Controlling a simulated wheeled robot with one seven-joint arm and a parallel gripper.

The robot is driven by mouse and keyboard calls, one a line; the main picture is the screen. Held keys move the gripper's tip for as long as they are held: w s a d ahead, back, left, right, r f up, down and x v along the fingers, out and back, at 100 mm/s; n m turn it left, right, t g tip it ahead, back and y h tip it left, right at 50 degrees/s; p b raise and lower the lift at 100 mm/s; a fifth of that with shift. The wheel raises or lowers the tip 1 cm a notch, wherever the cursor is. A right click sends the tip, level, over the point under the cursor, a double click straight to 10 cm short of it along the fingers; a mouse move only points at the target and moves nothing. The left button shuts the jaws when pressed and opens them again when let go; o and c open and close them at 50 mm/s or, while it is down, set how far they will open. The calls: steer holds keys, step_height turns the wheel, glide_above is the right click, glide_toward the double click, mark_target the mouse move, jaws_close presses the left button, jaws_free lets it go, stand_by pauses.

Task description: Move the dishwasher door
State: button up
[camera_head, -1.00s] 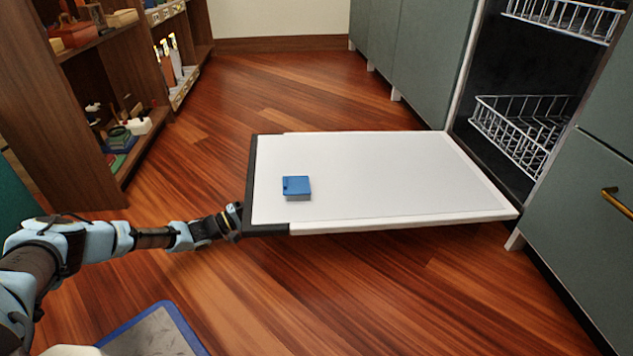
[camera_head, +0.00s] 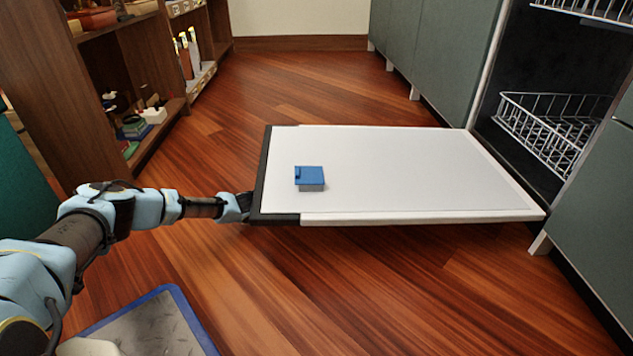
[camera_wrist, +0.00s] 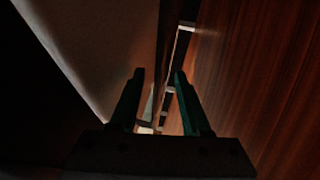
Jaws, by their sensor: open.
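The dishwasher door (camera_head: 400,180) is folded down and lies flat, white inside face up, low above the floor. Its dark outer edge (camera_head: 262,178) is on the left. My gripper (camera_head: 247,203) is at the near left corner of that edge; in the head view its fingers are mostly hidden there. In the wrist view my gripper (camera_wrist: 159,85) has two dark green fingers spread apart. A pale panel, likely the door, passes close on their left. I cannot tell whether they touch it. A blue detergent box or dispenser (camera_head: 310,177) is on the door's inner face.
The open dishwasher (camera_head: 490,75) with wire racks (camera_head: 555,125) is at the right, between green cabinets (camera_head: 590,205). A wooden bookshelf (camera_head: 60,130) with small objects stands at the left. The wooden floor (camera_head: 330,85) beyond the door is clear.

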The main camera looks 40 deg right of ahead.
jaws_close()
stand_by(0.3)
stand_by(1.1)
